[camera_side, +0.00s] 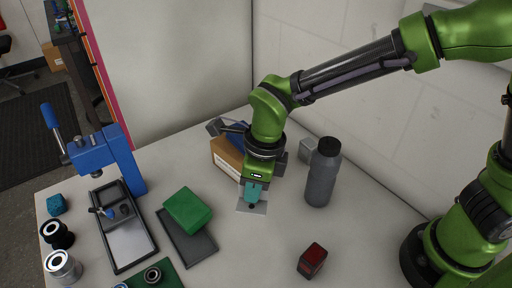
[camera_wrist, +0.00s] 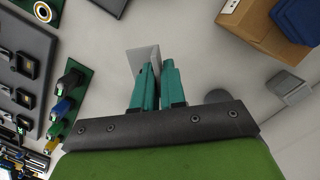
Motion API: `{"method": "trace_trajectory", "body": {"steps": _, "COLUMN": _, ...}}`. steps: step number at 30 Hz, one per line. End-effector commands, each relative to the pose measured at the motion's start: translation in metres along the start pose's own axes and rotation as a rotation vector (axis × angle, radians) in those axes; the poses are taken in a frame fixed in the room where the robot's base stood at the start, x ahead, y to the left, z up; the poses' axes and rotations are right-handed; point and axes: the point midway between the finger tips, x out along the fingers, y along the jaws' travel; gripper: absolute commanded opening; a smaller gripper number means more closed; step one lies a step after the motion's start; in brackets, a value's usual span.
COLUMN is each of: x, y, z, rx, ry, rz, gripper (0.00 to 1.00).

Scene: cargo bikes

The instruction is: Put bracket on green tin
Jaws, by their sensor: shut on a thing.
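The bracket is a thin grey metal piece (camera_side: 258,208) between my teal fingertips, low over the table in the side view. It also shows in the wrist view (camera_wrist: 143,58), sticking out past the fingers. My gripper (camera_side: 252,201) points down and is shut on the bracket; its two teal fingers also show in the wrist view (camera_wrist: 158,72). I cannot tell if the bracket touches the table. The green tin (camera_side: 187,210) is a green block to the left of my gripper, on a dark flat plate (camera_side: 192,248). Nothing is on its top.
A grey bottle (camera_side: 321,178) with a black cap stands close to the right of my gripper. A cardboard box (camera_side: 226,158) is just behind. A blue press (camera_side: 100,158) and a dark tray (camera_side: 148,246) are left. A dark red block (camera_side: 312,260) is in front.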

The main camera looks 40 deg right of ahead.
Motion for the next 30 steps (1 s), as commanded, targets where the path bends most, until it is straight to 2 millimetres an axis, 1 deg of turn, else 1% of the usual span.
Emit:
{"method": "trace_trajectory", "body": {"steps": 2, "x": 0.003, "y": -0.003, "z": 0.012, "rx": -0.016, "ry": -0.002, "rz": -0.008, "gripper": 0.00}}
{"method": "trace_trajectory", "body": {"steps": 12, "x": 0.024, "y": -0.013, "z": 0.092, "rx": -0.015, "ry": -0.002, "rz": -0.007, "gripper": 0.00}}
{"method": "trace_trajectory", "body": {"steps": 18, "x": 0.034, "y": -0.017, "z": 0.129, "rx": -0.013, "ry": -0.002, "rz": -0.005, "gripper": 0.00}}
{"method": "trace_trajectory", "body": {"steps": 22, "x": 0.036, "y": -0.018, "z": 0.143, "rx": -0.013, "ry": -0.002, "rz": -0.005, "gripper": 0.00}}
{"method": "trace_trajectory", "body": {"steps": 29, "x": 0.038, "y": -0.019, "z": 0.152, "rx": -0.013, "ry": -0.001, "rz": -0.004, "gripper": 0.00}}
{"method": "trace_trajectory", "body": {"steps": 30, "x": 0.043, "y": -0.019, "z": 0.152, "rx": -0.013, "ry": 0.001, "rz": -0.003, "gripper": 0.00}}
